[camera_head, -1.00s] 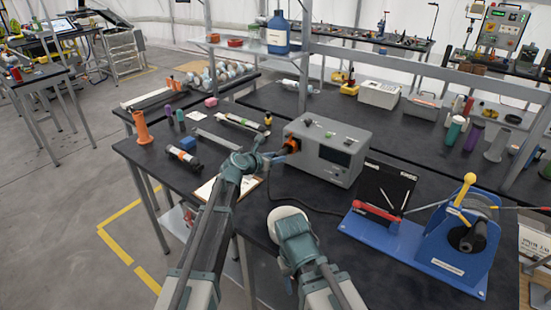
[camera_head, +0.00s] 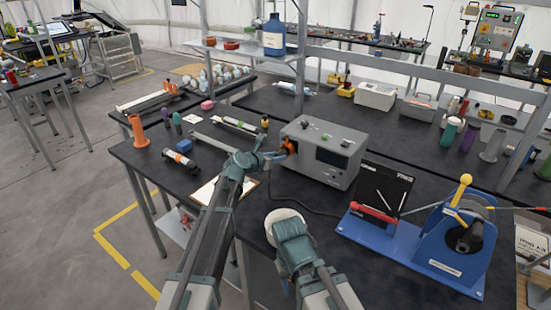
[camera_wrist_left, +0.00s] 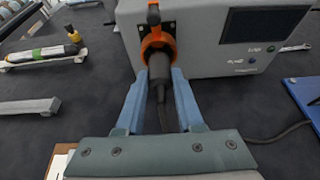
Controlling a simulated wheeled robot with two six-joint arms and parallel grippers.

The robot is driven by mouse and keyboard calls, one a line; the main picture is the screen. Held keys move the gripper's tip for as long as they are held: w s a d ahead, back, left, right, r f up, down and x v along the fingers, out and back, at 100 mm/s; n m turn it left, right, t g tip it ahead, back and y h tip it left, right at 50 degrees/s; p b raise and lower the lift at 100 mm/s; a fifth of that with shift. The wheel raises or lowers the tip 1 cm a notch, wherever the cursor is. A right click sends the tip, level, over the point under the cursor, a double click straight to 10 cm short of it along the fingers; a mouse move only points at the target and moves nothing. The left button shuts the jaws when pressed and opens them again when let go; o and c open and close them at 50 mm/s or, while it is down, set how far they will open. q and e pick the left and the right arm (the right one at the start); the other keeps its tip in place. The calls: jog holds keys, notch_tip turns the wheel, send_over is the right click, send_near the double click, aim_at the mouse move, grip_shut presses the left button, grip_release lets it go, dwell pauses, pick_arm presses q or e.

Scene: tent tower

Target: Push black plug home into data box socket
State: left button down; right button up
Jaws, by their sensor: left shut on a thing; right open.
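The data box (camera_head: 322,152) is a grey case on the dark bench, with a dark screen on its front. It also fills the top of the left wrist view (camera_wrist_left: 215,40). An orange ring socket (camera_wrist_left: 158,45) is on its face, with a black knob at its top. The black plug (camera_wrist_left: 159,72) sits in the ring's mouth, its cable trailing back between the fingers. How deep it sits I cannot tell. My left gripper (camera_wrist_left: 160,82) is shut on the plug, a blue finger on each side. My right gripper (camera_head: 285,285) is low in the head view, its fingertips mostly hidden by its own wrist.
A clipboard (camera_head: 224,189) lies below my left arm. A blue stand with a cable reel (camera_head: 463,238) and a black panel (camera_head: 382,191) stand to the right. A black cable runs along the bench.

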pick_arm(q)
jog(key=shift+c, duration=2.3)
grip_release()
jog(key=p+v, duration=0.5)
jog(key=v, duration=0.8)
jog(key=shift+s+a+r, duration=0.2)
jog(key=shift+s, duration=0.1)
